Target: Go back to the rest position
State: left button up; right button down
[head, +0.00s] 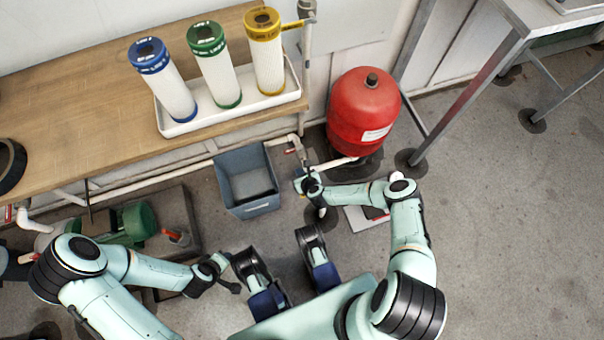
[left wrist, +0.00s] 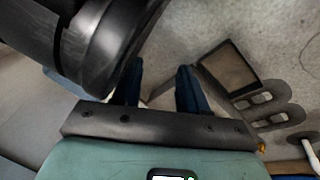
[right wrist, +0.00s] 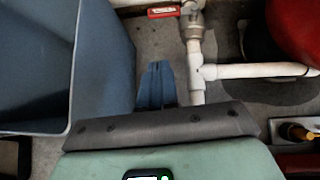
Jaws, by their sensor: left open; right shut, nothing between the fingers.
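My right gripper (right wrist: 157,85) is shut and empty in the right wrist view, its blue fingers together. It is over the floor beside the grey-blue bin (right wrist: 95,60), just left of the white pipe and valve. In the head view my right arm reaches left across the floor to the right of the bin (head: 247,208). My left gripper (left wrist: 158,90) is open in the left wrist view, its two blue fingers apart with nothing between them. In the head view my left arm hangs low at the lower left, and its fingers are hard to make out.
A red tank (head: 362,115) stands behind my right arm. The white pipe (right wrist: 195,70) has a red-handled valve (right wrist: 165,12). Three cartridges stand in a white tray (head: 215,118) on the wooden bench (head: 80,135). A green pump (head: 138,220) is beyond my left arm.

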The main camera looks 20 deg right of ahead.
pick_arm(q)
jog(key=shift+w+d+r, duration=0.2)
jog(key=shift+w+r, duration=0.4)
jog(key=shift+r, duration=0.1)
pick_arm(e)
jog(key=shift+v, duration=0.85)
